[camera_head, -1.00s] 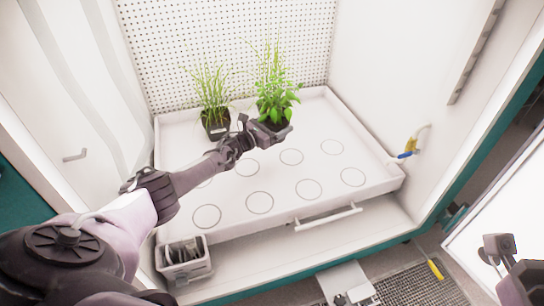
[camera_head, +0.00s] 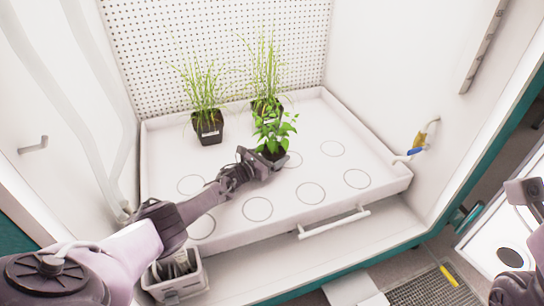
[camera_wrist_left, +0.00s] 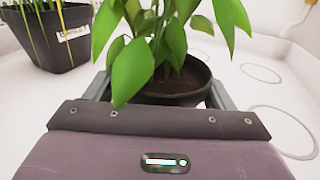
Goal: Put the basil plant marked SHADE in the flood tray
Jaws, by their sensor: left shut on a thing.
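A leafy green basil plant (camera_head: 274,130) in a dark round pot is over the middle of the white flood tray (camera_head: 385,180). My left gripper (camera_head: 272,161) is shut on its pot. In the left wrist view the basil (camera_wrist_left: 165,50) stands upright with its pot (camera_wrist_left: 185,85) between my fingers. I see no SHADE mark on it, and the pot's base is hidden, so I cannot tell whether it touches the tray. Parts of my right arm (camera_head: 515,288) show at the lower right edge; its jaw state is unclear.
Two grassy plants in dark square pots, one at left (camera_head: 207,125) and one behind the basil (camera_head: 266,75), stand at the tray's back. Several printed circles in the tray's front and right are empty. A grey bin (camera_head: 175,278) is at the front left.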

